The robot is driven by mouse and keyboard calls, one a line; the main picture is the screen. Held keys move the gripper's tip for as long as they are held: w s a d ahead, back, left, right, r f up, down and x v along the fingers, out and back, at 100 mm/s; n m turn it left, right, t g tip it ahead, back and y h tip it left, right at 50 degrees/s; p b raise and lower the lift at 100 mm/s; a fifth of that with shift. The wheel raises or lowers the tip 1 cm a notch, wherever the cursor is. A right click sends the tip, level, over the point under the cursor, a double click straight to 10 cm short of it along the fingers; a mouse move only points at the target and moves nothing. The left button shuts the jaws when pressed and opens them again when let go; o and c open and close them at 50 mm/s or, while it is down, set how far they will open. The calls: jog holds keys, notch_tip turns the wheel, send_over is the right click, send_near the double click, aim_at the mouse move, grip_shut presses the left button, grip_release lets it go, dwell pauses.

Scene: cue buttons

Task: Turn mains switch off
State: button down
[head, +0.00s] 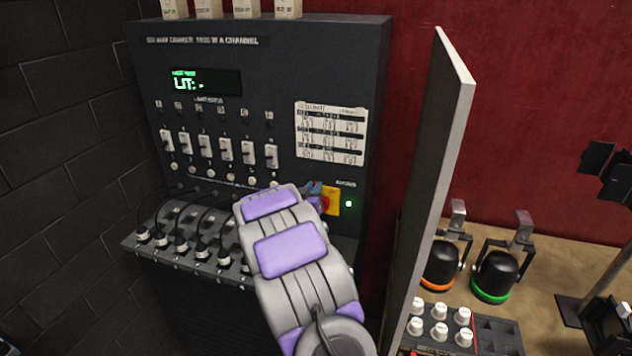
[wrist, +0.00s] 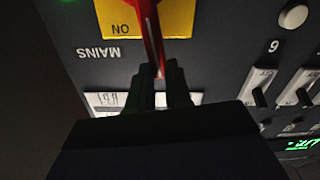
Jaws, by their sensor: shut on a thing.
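The mains switch is a red lever (wrist: 152,35) on a yellow plate (wrist: 178,20) in the wrist view, where the picture is upside down. "ON" reads on the plate beside the lever, and "MAINS" is printed on the panel nearby. My gripper (wrist: 162,82) is shut on the lever's end, one dark finger on each side. In the head view the yellow plate (head: 333,203) sits low on the right of the dark dimmer cabinet (head: 260,80). My gripper (head: 316,190) is in front of its left side, and my arm hides most of the lever.
Slider switches (head: 205,146) and a lit green display (head: 204,82) are on the cabinet. Plugged cables (head: 180,235) crowd the ledge to the left. A grey upright panel (head: 437,170) stands close on the right.

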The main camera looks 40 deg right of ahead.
jog(key=w+a+f+n+p, duration=0.3)
jog(key=w+f+n+p, duration=0.3)
jog(key=n+p, duration=0.8)
jog(key=shift+w+a+f+n+p, duration=0.25)
jog(key=shift+w+f+n+p, duration=0.15)
jog(key=shift+f+n, duration=0.7)
jog(key=shift+f, duration=0.1)
jog(key=c, duration=1.5)
grip_release()
jog(key=o, duration=0.3)
jog(key=shift+w+d+f, duration=0.15)
jog(key=shift+f, duration=0.1)
jog(key=shift+o, duration=0.7)
jog(key=shift+d, duration=0.1)
jog(key=shift+s+d, duration=0.1)
jog(key=shift+s, duration=0.1)
jog(key=b+v, duration=0.1)
jog(key=v, duration=1.6)
jog(key=shift+s+b, duration=0.1)
jog(key=shift+b, duration=0.3)
